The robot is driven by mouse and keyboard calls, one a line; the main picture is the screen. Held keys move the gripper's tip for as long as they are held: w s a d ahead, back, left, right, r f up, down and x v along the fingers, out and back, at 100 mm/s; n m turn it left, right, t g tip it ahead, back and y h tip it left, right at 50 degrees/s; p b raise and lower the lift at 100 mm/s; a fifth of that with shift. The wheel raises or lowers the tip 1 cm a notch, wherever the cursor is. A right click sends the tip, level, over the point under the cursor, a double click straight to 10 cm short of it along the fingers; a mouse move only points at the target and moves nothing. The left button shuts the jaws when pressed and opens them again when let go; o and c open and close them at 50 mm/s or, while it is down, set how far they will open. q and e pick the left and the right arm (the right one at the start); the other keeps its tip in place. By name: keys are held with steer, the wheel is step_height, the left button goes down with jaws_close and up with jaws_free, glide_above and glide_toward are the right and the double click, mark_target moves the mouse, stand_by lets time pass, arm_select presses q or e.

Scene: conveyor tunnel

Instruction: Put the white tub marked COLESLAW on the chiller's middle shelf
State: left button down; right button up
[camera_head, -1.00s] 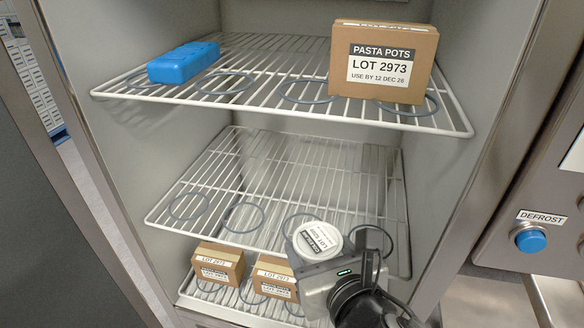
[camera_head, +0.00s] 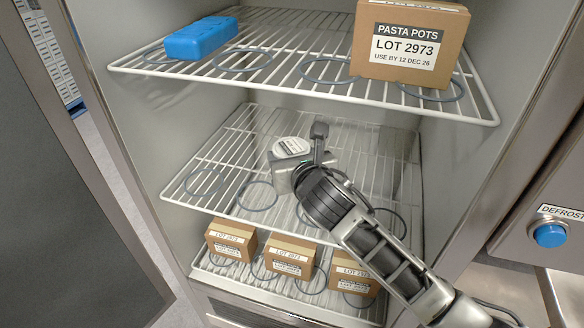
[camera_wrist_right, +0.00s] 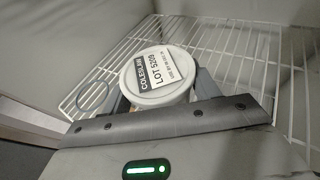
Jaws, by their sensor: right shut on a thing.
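The white tub marked COLESLAW (camera_wrist_right: 158,72) is in my right gripper, its lid label facing up in the right wrist view. In the head view the tub (camera_head: 291,148) shows past my right gripper (camera_head: 300,160), which is shut on it. Tub and gripper are inside the chiller, over the middle shelf (camera_head: 225,180), a wire rack with rings on it. The tub's base is hidden, so I cannot tell whether it touches the rack. My left gripper is not in view.
The top shelf (camera_head: 300,88) holds a blue block (camera_head: 200,38) and a PASTA POTS carton (camera_head: 408,45). Several small cartons (camera_head: 289,257) stand on the bottom shelf (camera_head: 205,268). A blue DEFROST button (camera_head: 550,235) is at right. The middle shelf's left side is clear.

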step_height(320, 180, down, 3)
steer(key=shift+f, duration=0.1)
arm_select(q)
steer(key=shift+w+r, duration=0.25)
arm_select(e)
steer(key=shift+f, duration=0.1)
steer(key=o, duration=1.2)
steer(key=shift+f, duration=0.15)
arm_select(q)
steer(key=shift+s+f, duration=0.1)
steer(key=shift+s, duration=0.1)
